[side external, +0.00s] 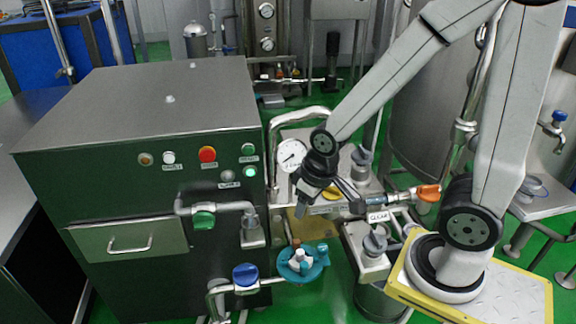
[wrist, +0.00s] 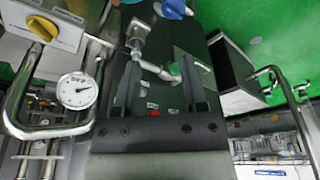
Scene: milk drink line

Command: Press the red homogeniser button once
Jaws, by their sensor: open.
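The red button (side external: 207,155) is a round knob on the dark front panel of the homogeniser cabinet (side external: 130,185), among several other buttons and lamps. In the wrist view, a small red spot, likely this button (wrist: 173,111), shows low between the fingers, partly hidden by the gripper body. My gripper (side external: 305,200) is open, with nothing seen between its fingers. It hangs tilted downward to the right of the panel, apart from the button. In the wrist view, its two dark fingers (wrist: 162,80) stand apart.
A pipe with a green-handled valve (side external: 203,220) sticks out below the buttons. A pressure gauge (side external: 291,155) and a bent steel pipe (side external: 275,135) stand between panel and gripper. A blue-handled valve (side external: 245,274) is lower down. Space directly before the red button looks clear.

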